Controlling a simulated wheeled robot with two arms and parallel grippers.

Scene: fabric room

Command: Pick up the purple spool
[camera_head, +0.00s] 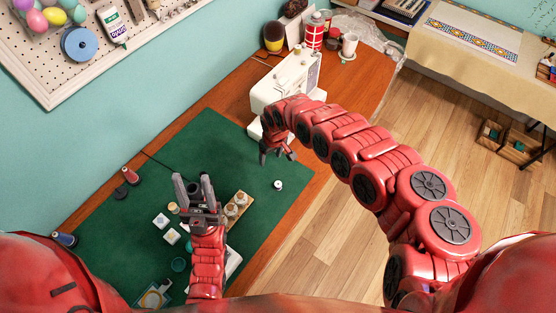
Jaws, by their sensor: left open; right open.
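A dark blue-purple spool (66,239) lies at the left edge of the green mat (215,140), close to the wall; it is the most purple-looking spool I see. A red spool (131,176) stands further up the mat. My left gripper (193,181) is open and empty over the middle of the mat, to the right of both spools. My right gripper (277,158) is open and empty near the mat's right edge, by the sewing machine. A small white spool-like item (278,185) sits just below it. My shoulder hides part of the near left.
Small white boxes (161,221) and a wooden holder with jars (236,207) lie around my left gripper. A white sewing machine (284,84) stands at the mat's far end. A pegboard (60,60) hangs on the wall. The mat's upper middle is clear.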

